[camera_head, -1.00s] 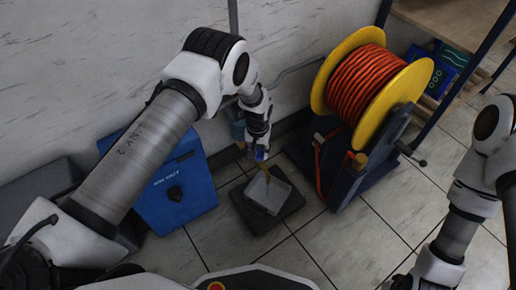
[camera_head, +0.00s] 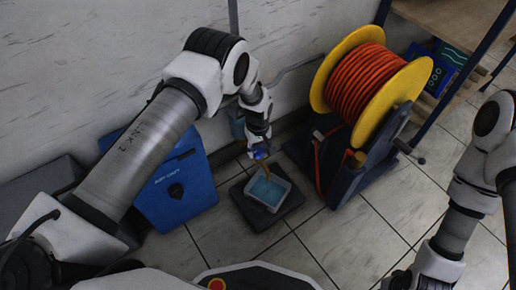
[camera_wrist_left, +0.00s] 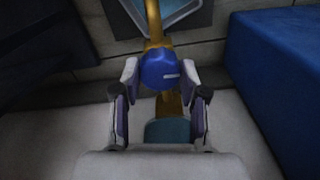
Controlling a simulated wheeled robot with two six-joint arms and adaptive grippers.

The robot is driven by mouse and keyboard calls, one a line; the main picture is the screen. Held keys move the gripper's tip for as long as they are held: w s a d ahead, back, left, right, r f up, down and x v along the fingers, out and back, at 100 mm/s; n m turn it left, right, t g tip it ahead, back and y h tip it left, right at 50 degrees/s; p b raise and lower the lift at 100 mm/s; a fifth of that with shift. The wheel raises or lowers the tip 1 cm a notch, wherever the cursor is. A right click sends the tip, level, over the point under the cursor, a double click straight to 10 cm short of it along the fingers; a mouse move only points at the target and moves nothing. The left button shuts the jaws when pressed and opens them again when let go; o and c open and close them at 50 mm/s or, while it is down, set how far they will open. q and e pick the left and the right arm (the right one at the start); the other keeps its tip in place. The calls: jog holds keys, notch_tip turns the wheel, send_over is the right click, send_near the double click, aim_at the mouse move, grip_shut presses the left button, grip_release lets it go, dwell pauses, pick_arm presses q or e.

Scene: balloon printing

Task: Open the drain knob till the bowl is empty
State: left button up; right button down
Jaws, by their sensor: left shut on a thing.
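The blue drain knob (camera_wrist_left: 159,71) sits on a brass pipe (camera_wrist_left: 154,25) in the left wrist view. My left gripper (camera_wrist_left: 160,76) is shut on the knob, a finger on each side of it. A white mark shows on the knob's face. In the head view my left gripper (camera_head: 259,150) is small, just above the clear square tray (camera_head: 287,193), which holds blue liquid. A teal surface (camera_wrist_left: 167,132), perhaps part of the bowl, shows below the knob in the left wrist view; the bowl's inside is hidden. My right gripper is out of view.
The tray stands on a dark square base (camera_head: 256,219) on the tiled floor. A blue box (camera_head: 187,196) stands left of it, and a yellow reel of orange hose (camera_head: 368,85) on a stand to the right. A wall runs behind. Floor in front is clear.

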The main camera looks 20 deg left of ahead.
aim_at(258, 151)
pick_arm(q)
jog(key=shift+s, duration=0.1)
jog(key=o, duration=1.1)
jog(key=shift+o, duration=0.2)
notch_tip(258, 151, up, 12)
